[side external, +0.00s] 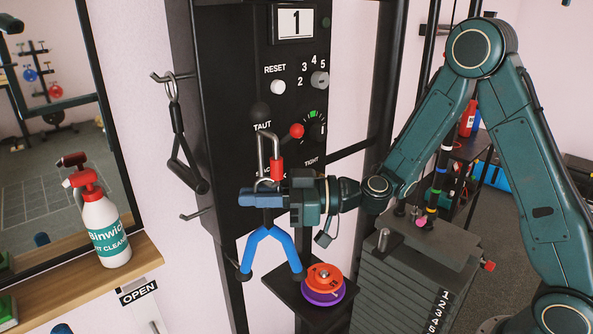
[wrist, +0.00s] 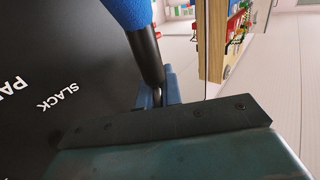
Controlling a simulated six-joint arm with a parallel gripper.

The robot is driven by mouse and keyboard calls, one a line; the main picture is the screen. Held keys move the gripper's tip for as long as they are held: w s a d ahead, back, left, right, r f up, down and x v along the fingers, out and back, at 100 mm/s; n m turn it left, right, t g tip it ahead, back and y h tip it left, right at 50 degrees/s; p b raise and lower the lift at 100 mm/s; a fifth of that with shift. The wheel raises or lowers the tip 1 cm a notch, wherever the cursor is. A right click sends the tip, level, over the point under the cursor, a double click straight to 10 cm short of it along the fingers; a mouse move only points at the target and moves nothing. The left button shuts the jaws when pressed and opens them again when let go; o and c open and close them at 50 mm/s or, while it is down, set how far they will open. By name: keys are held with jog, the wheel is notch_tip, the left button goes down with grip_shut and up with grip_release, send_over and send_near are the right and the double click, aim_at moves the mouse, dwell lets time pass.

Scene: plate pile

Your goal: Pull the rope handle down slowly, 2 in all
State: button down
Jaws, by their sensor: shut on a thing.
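The rope handle (side external: 268,240) is a blue forked grip with black ends, hanging in front of the black machine panel. My gripper (side external: 264,197) is shut on its dark upper stem, just below a red-sleeved metal hook (side external: 277,168). In the wrist view the blue foam (wrist: 125,12) and black stem (wrist: 148,55) run down to my blue fingertips (wrist: 160,92). The exact contact is partly hidden by the gripper body. The counter (side external: 296,22) on the panel reads 1.
Orange (side external: 325,276) and purple (side external: 322,294) plates sit on a small black shelf under the handle. A black triangular handle (side external: 184,160) hangs at left. A spray bottle (side external: 101,225) stands on the wooden ledge (side external: 140,262). A weight stack (side external: 405,275) stands to the right.

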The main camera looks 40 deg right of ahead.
aim_at(257, 177)
jog(key=shift+f, duration=0.45)
jog(key=shift+r, duration=1.2)
jog(key=shift+r, duration=1.25)
jog(key=shift+r, duration=1.15)
